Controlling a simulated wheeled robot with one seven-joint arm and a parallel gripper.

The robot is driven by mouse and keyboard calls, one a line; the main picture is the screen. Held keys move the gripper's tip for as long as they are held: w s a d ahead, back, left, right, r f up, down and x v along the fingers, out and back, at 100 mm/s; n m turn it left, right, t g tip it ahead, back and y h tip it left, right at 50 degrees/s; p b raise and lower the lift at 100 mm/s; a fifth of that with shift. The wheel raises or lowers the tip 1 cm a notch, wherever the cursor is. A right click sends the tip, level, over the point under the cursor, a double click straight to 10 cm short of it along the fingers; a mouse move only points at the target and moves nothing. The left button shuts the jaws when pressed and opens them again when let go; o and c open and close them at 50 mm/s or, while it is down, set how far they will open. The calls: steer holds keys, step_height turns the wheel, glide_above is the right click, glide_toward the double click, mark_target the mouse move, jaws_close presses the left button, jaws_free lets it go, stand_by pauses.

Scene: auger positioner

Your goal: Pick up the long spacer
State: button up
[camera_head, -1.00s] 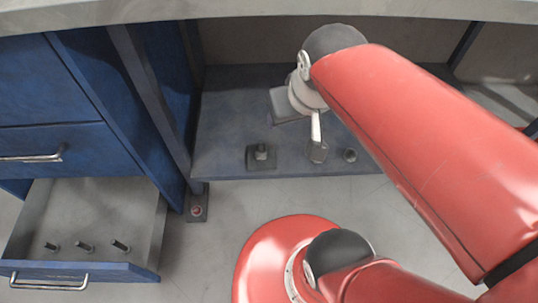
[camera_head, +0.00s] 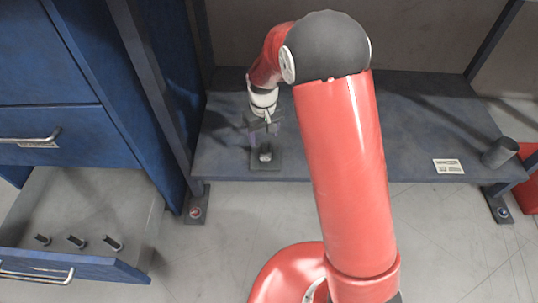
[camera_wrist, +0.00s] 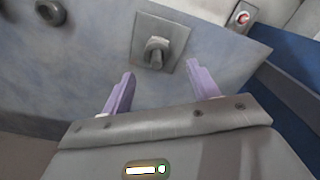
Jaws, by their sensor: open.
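A dark grey peg (camera_head: 265,152) stands on a square plate (camera_head: 257,164) near the front edge of the low shelf. I cannot tell whether this peg is the long spacer. In the wrist view the peg (camera_wrist: 157,50) shows beyond the fingertips, roughly between the lines of the two fingers. My gripper (camera_wrist: 162,82) is open, with two purple fingers and nothing between them. In the head view my gripper (camera_head: 258,132) is just above and behind the peg, partly hidden by its own wrist. Three small dark cylinders, including a right-hand one (camera_head: 113,243), are in the open drawer (camera_head: 100,205).
A blue cabinet (camera_head: 60,80) and shelf post (camera_head: 150,90) stand close left. A dark round piece (camera_wrist: 50,12) lies on the shelf in the wrist view.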

mark_target(265, 149)
step_height(265, 149, down, 4)
steer(key=shift+w+a+r, duration=0.1)
steer(key=f, duration=0.1)
steer(key=f+b, duration=0.1)
steer(key=f, duration=0.3)
steer(key=shift+w+d, duration=0.25)
steer(key=shift+c, duration=0.4)
steer(key=c, duration=1.2)
